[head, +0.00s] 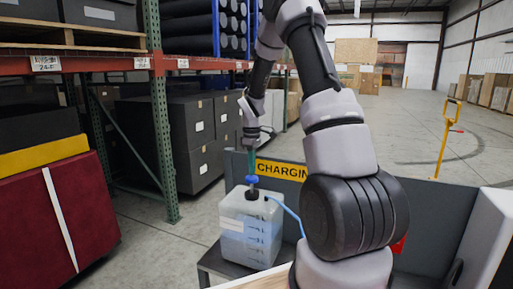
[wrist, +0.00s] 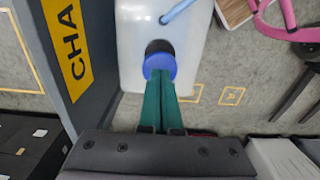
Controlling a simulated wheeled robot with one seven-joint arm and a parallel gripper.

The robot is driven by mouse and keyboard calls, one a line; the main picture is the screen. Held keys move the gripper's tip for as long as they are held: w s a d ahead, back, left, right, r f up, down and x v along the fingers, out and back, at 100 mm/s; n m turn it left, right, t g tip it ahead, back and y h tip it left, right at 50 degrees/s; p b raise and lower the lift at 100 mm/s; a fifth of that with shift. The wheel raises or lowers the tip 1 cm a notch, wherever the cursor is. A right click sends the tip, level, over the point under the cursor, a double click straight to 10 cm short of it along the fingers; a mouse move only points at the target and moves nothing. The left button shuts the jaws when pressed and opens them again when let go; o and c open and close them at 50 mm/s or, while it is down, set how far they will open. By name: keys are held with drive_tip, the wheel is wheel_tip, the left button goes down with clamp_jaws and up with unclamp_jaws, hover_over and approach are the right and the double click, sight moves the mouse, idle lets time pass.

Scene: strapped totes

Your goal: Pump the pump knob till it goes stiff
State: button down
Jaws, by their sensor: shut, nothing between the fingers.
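The blue pump knob (head: 251,179) sits on a black neck (head: 252,194) on top of a translucent jug (head: 250,232) holding pale blue liquid. The knob also shows in the wrist view (wrist: 160,66), with the black cap and the white jug (wrist: 134,50) beyond it. My gripper (head: 254,172) has green fingers, pressed together and empty. It comes down from above, with its tips at the knob. In the wrist view the fingertips (wrist: 159,76) overlap the knob's near edge; I cannot tell whether they touch it. A blue hose (head: 287,212) leaves the jug's top to the right.
The jug stands on a dark stand (head: 215,262) against a grey panel with a yellow "CHARGING" sign (head: 281,170). Racking with dark boxes (head: 190,135) and a red tote (head: 55,220) stand to the left. A yellow handle (head: 447,135) stands at right on open floor.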

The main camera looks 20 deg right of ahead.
wheel_tip(320, 180, up, 10)
drive_tip(key=shift+f, duration=0.2)
drive_tip(key=shift+w, duration=0.1)
idle(0.5)
wheel_tip(320, 180, up, 4)
drive_tip(key=shift+r, duration=0.15)
wheel_tip(320, 180, down, 14)
drive_tip(key=shift+f, duration=0.1)
idle(0.6)
